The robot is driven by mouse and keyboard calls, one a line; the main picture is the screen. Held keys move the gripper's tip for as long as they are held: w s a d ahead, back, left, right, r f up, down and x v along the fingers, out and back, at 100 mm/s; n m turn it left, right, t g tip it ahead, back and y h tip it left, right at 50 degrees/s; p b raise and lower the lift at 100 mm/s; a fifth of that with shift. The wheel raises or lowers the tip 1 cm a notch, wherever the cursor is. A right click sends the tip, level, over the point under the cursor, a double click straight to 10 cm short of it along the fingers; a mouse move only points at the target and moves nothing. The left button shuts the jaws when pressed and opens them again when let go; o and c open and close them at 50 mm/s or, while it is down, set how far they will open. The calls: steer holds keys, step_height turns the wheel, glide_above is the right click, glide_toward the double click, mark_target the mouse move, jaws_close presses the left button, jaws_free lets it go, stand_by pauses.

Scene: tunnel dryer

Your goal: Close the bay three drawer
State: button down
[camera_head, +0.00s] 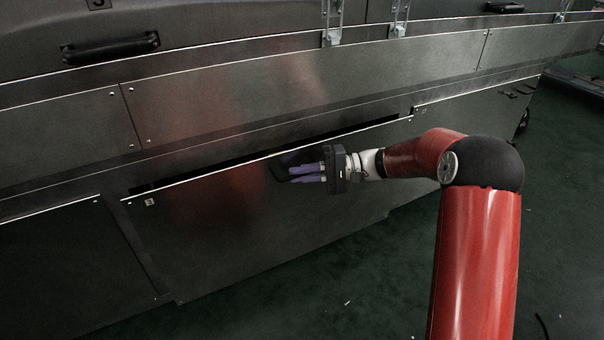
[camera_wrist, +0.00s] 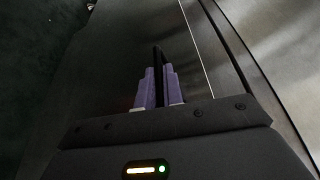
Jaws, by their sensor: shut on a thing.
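The bay three drawer (camera_head: 220,215) is a wide dark metal front in the lower middle of the head view, with a small label near its upper left corner. A dark gap runs along its top edge, so it stands slightly out from the dryer body. My gripper (camera_head: 296,174) is at the upper right part of this front, with its purple fingers shut on a dark handle (camera_head: 278,167). In the wrist view, the purple fingers (camera_wrist: 159,88) close around the dark handle bar (camera_wrist: 157,58), and the gap shows to the right. The fingers hide part of the handle.
Another lower front (camera_head: 60,265) lies to the left, and a further one (camera_head: 480,110) to the right. Upper panels (camera_head: 230,100), latches (camera_head: 333,30) and a black handle (camera_head: 110,47) are above. The dark green floor (camera_head: 350,285) in front is mostly clear, with small scraps.

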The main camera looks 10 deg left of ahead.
mark_target(317, 161)
steer(key=shift+w+a+p, duration=0.2)
steer(key=shift+w+a, duration=0.4)
steer(key=shift+w, duration=0.3)
steer(key=shift+w+a+p, duration=0.15)
steer(key=shift+w+a, duration=0.4)
steer(key=shift+w, duration=0.35)
steer(key=c, duration=1.5)
jaws_free()
steer(key=shift+a, duration=0.1)
steer(key=shift+c, duration=0.2)
steer(key=p+v, duration=0.1)
steer(key=v, duration=0.7)
steer(key=shift+a, duration=0.1)
